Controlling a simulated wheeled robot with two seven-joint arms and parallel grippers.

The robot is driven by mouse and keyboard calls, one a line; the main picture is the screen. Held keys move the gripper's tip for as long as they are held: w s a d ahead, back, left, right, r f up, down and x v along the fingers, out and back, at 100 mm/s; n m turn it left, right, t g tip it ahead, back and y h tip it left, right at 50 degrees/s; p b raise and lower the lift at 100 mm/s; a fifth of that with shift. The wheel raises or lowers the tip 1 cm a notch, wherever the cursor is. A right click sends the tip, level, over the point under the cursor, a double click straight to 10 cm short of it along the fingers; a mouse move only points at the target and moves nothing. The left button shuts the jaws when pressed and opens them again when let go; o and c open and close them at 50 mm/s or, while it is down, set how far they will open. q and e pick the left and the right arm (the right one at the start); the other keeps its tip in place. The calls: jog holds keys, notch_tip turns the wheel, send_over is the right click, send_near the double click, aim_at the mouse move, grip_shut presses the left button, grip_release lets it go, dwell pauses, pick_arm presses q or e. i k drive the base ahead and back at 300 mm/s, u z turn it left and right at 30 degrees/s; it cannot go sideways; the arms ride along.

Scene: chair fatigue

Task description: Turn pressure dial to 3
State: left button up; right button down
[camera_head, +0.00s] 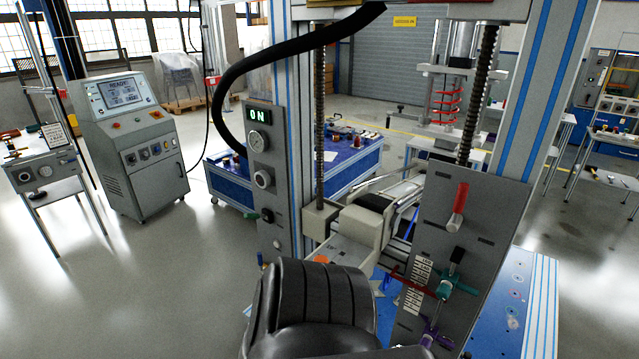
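A round white pressure gauge (259,141) sits on a grey control panel (257,160) fixed to the left column of the chair test machine. Below it is a round knob (262,179) with a pale face, likely the pressure dial. Its markings are too small to read, so I cannot tell its setting. A green "ON" display (258,116) is lit above the gauge. A dark lever or valve (266,215) sticks out lower on the same column. Neither of my grippers shows in the head view.
A black chair (315,305) stands in the machine in front of me. A thick black hose (232,85) arches beside the panel. At the right are a red handle (459,207) and a teal clamp (446,288). A grey console (135,145) stands at the left. The floor left of the machine is clear.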

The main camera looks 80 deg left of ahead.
aim_at(262, 178)
jog(key=z, duration=0.05)
jog(key=k, duration=0.85)
jog(key=u, duration=1.55)
jog(key=i, duration=0.5)
